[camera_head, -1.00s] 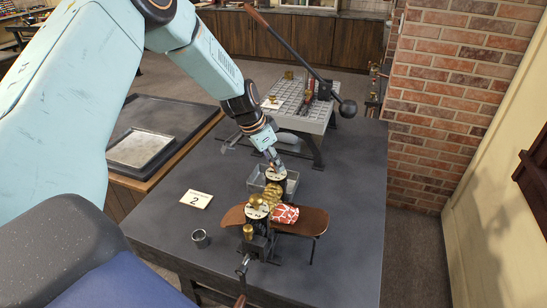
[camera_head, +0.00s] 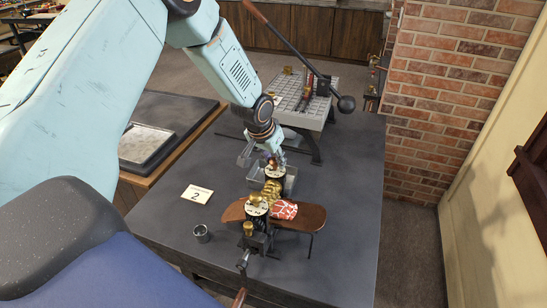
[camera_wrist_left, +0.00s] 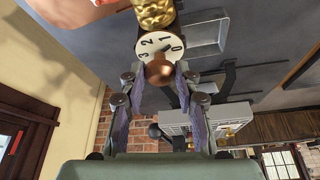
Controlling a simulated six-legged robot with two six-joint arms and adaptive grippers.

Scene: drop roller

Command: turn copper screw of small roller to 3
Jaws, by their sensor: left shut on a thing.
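The small roller (camera_head: 271,190) is a brass, patterned cylinder on a stand between two white dials. The far dial shows in the left wrist view (camera_wrist_left: 146,45) with numbers 0 to 3; I cannot read its pointer for certain. The copper screw (camera_wrist_left: 159,72) stands at the middle of that dial. My left gripper (camera_wrist_left: 160,78) has its fingers on both sides of the screw, shut on it. The near dial (camera_head: 256,209) carries a brass knob. My right gripper is not in view.
A wooden board (camera_head: 313,213) with a red-and-white piece (camera_head: 285,210) lies at the roller. A card marked 2 (camera_head: 196,194) and a small metal cup (camera_head: 201,233) are at left. A metal tray (camera_head: 290,181) and a lever press (camera_head: 300,100) stand behind. The table's right side is clear.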

